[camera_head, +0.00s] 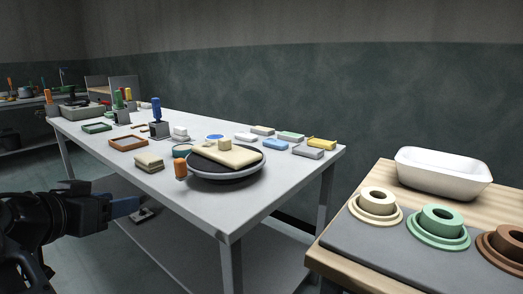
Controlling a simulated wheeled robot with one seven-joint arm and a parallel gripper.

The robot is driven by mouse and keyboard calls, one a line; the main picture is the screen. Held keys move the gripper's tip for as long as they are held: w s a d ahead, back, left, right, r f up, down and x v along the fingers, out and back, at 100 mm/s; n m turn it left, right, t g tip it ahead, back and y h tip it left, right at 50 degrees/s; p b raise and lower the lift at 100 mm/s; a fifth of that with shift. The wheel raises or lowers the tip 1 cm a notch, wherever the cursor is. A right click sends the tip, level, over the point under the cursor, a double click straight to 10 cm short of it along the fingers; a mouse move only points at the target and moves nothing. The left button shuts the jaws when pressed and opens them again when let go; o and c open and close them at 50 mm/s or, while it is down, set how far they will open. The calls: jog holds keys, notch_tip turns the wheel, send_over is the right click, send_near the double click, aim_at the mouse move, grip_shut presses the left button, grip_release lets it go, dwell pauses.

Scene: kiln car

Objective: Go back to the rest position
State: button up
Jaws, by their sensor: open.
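My gripper (128,207) is at the lower left, at the end of my dark arm. It is in front of the grey table (215,219) and apart from it. Its blue-grey finger points right, and nothing shows held in it. The jaws are open. A round dark turntable (255,177) with a cream slab and a small block on it stands near the table's front corner, to the right of my gripper.
A wooden bench (316,258) at the lower right bears a white basin (443,172) and cream, green and brown ringed pieces. Several blocks, frames and tools stand on the grey table. Floor shows between the table and the bench.

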jog(key=s+d+f+n+g+y, duration=0.1)
jog(key=d+f+n, duration=0.1)
jog(key=d+f, duration=0.8)
jog(key=s+d+f+n+y, duration=0.15)
jog(key=d+f, duration=0.45)
jog(key=f, duration=0.8)
jog(key=s+d+f+n+y, duration=0.1)
jog(key=s+d+f, duration=0.4)
jog(key=s+d, duration=0.35)
jog(key=s+d+f+n+y, duration=0.1)
jog(key=s+d+f+y, duration=0.1)
jog(key=s+d+f, duration=0.6)
jog(key=s+d+r+m+t+h, duration=0.1)
jog(key=s+d+r, duration=0.65)
jog(key=s, duration=0.35)
jog(key=s+d+r+m+t+h, duration=0.1)
jog(key=s+d+r, duration=0.65)
jog(key=s, duration=0.25)
jog(key=s+r+p, duration=0.2)
jog(key=r+p, duration=0.5)
jog(key=r, duration=0.3)
jog(key=s+r+m+p, duration=0.1)
jog(key=r+p, duration=0.6)
jog(key=r, duration=0.4)
jog(key=shift+s+d+r+h+p, duration=0.2)
jog(key=shift+s+d+h+p, duration=0.15)
jog(key=shift+s+d, duration=0.05)
